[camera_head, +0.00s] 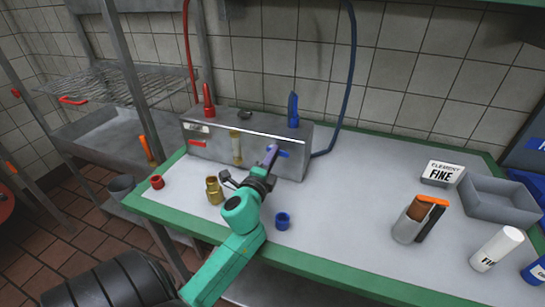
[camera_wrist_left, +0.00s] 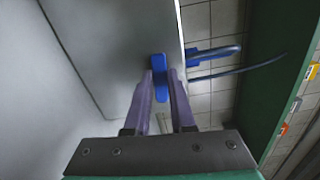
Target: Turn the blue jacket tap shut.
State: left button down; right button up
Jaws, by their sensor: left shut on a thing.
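The blue jacket tap (camera_head: 284,154) is a short blue lever on the front of the grey metal box (camera_head: 225,150), towards its right end. In the left wrist view the blue tap (camera_wrist_left: 160,75) sits between the tips of two purple fingers. My left gripper (camera_head: 271,154) reaches the box front from the near side and partly covers the tap. It is shut on the tap, as the left wrist view of the gripper (camera_wrist_left: 162,88) also shows. My right gripper is in neither view.
A red lever (camera_head: 197,144) is on the box's left front. A blue hose (camera_head: 351,80) rises at the right. A brass fitting (camera_head: 214,191), red cap (camera_head: 157,182) and blue cap (camera_head: 283,221) stand in front. The table (camera_head: 350,180) is clear between the box and the grey cup (camera_head: 407,229).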

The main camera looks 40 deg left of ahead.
pick_arm(q)
jog(key=shift+r+n, duration=0.1)
jog(key=shift+n, duration=0.5)
jog(key=c, duration=0.8)
grip_release()
jog(key=shift+o, duration=0.2)
jog(key=b+v, duration=0.3)
jog(key=v, duration=1.1)
jog(key=shift+s, duration=0.3)
